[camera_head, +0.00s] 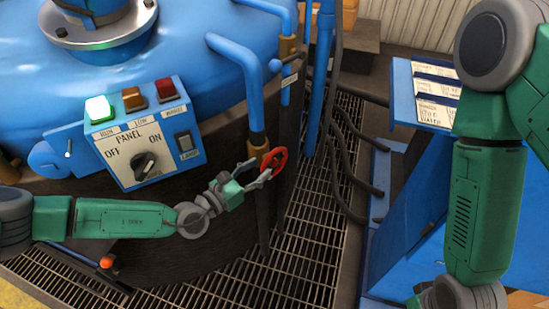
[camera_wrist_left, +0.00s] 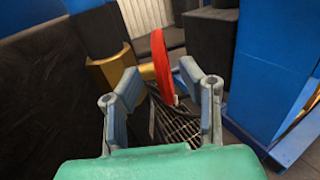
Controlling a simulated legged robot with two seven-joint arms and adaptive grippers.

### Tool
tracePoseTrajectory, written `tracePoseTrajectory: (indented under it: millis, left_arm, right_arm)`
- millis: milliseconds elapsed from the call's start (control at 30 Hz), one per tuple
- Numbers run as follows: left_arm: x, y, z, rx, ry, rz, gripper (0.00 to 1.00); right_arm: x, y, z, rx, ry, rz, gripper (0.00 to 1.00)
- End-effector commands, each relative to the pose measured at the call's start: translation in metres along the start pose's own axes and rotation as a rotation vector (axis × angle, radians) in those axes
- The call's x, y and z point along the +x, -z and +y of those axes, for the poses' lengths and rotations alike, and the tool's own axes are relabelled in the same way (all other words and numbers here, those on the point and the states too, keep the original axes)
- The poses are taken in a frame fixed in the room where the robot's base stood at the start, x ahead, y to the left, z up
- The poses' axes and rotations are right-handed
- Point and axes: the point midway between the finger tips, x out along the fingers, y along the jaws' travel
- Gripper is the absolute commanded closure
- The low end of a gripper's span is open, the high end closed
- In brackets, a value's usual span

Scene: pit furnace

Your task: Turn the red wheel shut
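The red wheel (camera_head: 273,163) sits on a brass valve body at the foot of a blue pipe, right of the control panel. In the left wrist view the wheel (camera_wrist_left: 161,66) shows nearly edge-on, as an upright red band. My left gripper (camera_head: 258,175) is at the wheel, its fingers reaching the near left side of the rim. In the left wrist view the fingers (camera_wrist_left: 159,72) are spread, with the wheel showing in the gap between them. I cannot tell whether either finger touches it. My right arm hangs at the right; its gripper fingers are out of the picture.
The control panel (camera_head: 148,135) with a dial, switch and lit green lamp stands above my left forearm. Blue pipes (camera_head: 240,62) rise beside the wheel. Dark hoses (camera_head: 352,150) run behind it. A blue cabinet (camera_head: 415,225) stands at right.

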Motion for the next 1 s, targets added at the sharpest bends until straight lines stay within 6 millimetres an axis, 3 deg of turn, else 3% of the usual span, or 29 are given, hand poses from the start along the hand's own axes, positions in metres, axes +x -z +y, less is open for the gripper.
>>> tracePoseTrajectory:
  millis: [100, 300, 733, 767, 833, 867, 1000]
  left_arm:
    - [0.026, 0.002, -0.001, -0.001, 0.001, -0.002, 0.66]
    - [0.054, 0.001, 0.0, 0.0, 0.001, -0.001, 0.66]
    - [0.065, 0.0, 0.0, -0.001, 0.001, 0.0, 0.66]
    - [0.065, 0.0, 0.0, -0.001, 0.001, 0.0, 0.69]
    - [0.065, 0.0, 0.0, -0.001, 0.001, 0.0, 0.94]
    - [0.065, 0.0, 0.0, -0.001, 0.001, 0.0, 1.0]
    - [0.065, 0.0, 0.0, -0.001, 0.0, 0.0, 1.0]
  right_arm:
    - [0.007, -0.001, 0.0, 0.0, 0.0, 0.0, 0.6]
    - [0.014, -0.001, 0.0, 0.0, 0.0, 0.0, 0.6]
    - [0.015, -0.001, 0.0, 0.0, 0.0, 0.0, 0.6]
    - [0.015, -0.001, 0.0, 0.0, 0.0, 0.0, 0.6]
    - [0.015, -0.001, 0.0, 0.0, 0.0, 0.0, 0.6]
    - [0.015, -0.001, 0.0, 0.0, 0.0, 0.0, 0.6]
    - [0.015, -0.001, 0.0, 0.0, 0.0, 0.0, 0.6]
